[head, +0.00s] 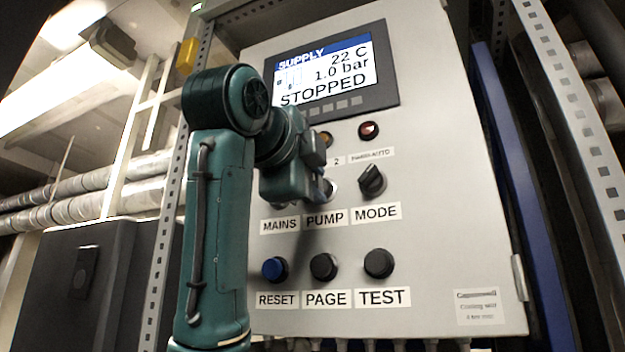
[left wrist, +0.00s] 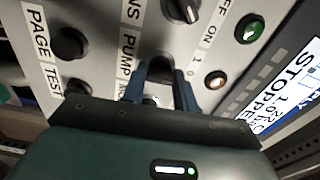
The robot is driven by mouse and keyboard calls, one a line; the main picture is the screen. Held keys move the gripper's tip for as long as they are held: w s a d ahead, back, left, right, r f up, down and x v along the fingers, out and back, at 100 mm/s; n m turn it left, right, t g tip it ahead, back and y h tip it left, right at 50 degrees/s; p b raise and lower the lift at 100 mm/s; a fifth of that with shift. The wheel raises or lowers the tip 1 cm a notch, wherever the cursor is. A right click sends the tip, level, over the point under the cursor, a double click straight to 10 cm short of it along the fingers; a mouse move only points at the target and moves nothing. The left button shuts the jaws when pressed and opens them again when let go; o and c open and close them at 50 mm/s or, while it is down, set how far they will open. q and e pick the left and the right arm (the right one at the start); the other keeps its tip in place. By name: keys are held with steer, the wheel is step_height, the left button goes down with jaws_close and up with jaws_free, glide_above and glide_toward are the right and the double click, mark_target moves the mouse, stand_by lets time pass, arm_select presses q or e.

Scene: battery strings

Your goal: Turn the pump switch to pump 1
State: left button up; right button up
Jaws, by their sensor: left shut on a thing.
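The pump switch (left wrist: 160,66) is a dark knob on the grey panel, beside the label PUMP (head: 325,218). My left gripper (head: 324,190) is at this switch, and in the left wrist view its two blue-grey fingers (left wrist: 166,90) are shut on the knob from both sides. In the head view the gripper hides most of the switch. Position marks 1 and 0 show by the switch in the wrist view; the pointer's direction cannot be told. The display (head: 330,72) reads SUPPLY, 22 C, 1.0 bar, STOPPED. My right gripper is not in view.
The mode switch (head: 372,181) is close on the right, and the mains switch (left wrist: 184,9) is on the other side. Below are the blue reset button (head: 274,268), the page button (head: 323,266) and the test button (head: 379,263). An amber lamp (left wrist: 215,80) is above the pump switch.

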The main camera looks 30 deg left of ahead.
arm_select(q)
steer(key=n+b, duration=0.1)
steer(key=n, duration=0.7)
steer(key=shift+b, duration=0.3)
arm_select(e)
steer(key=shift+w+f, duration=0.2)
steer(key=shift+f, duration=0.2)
arm_select(q)
steer(key=shift+n, duration=0.3)
steer(key=o, duration=1)
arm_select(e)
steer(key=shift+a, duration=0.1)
arm_select(q)
steer(key=s+b, duration=0.2)
steer(key=s, duration=0.2)
steer(key=s+b, duration=0.3)
steer(key=s, duration=0.1)
steer(key=s+b, duration=0.3)
steer(key=s, duration=0.2)
steer(key=shift+d, duration=0.35)
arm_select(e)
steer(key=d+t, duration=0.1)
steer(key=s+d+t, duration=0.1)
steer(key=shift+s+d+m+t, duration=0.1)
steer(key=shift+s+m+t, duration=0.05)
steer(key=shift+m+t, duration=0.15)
